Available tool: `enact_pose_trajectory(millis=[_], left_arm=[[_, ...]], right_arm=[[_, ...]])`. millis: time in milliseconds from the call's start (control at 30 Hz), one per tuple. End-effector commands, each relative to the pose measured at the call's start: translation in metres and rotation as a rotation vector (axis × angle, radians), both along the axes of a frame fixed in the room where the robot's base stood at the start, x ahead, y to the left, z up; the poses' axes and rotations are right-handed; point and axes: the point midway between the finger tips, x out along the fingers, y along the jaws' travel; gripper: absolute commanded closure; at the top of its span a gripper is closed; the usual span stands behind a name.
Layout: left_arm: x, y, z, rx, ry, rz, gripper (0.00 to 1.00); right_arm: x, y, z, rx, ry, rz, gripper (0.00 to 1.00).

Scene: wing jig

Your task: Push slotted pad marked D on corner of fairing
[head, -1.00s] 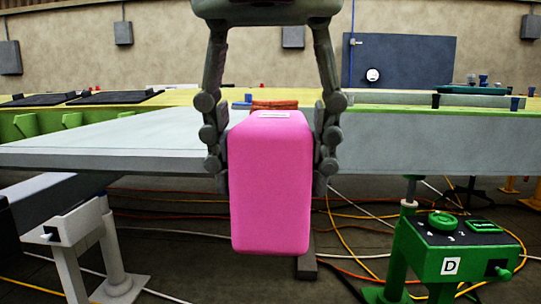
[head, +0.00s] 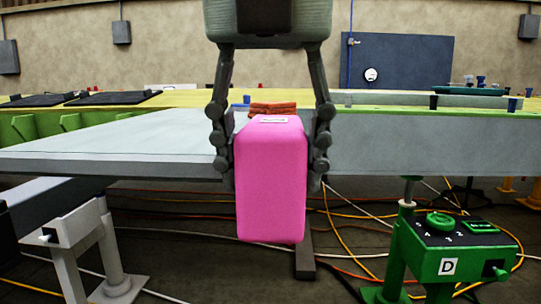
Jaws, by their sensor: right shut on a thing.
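A pink block-shaped pad (head: 270,195) with rounded edges hangs upright in the middle of the head view. A small white label sits on its top, too small to read; no slot shows from here. My right gripper (head: 270,178) comes down from above and is shut on the pad, one finger on each side. The pale grey-blue panel, apparently the fairing (head: 120,145), lies behind the pad, its pointed corner reaching to the left. The pad covers part of the panel's front edge, and I cannot tell whether they touch. My left gripper is out of view.
A green box marked D (head: 448,245) with a dial stands at lower right. A white stand (head: 75,225) is at lower left under the panel. Orange, yellow and white cables cross the floor. A reddish-brown item (head: 274,108) shows just behind the pad.

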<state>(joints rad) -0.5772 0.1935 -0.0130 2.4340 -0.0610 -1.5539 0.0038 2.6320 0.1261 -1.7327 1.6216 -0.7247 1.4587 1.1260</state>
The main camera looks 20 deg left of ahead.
Motion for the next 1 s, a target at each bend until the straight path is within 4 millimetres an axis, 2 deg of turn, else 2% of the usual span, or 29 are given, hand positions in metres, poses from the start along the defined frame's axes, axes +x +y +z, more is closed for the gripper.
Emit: enact_pose_trajectory(millis=[1000], left_arm=[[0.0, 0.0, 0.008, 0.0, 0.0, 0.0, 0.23]], right_arm=[[0.027, 0.008, -0.002, 0.002, -0.002, -0.002, 0.81]])
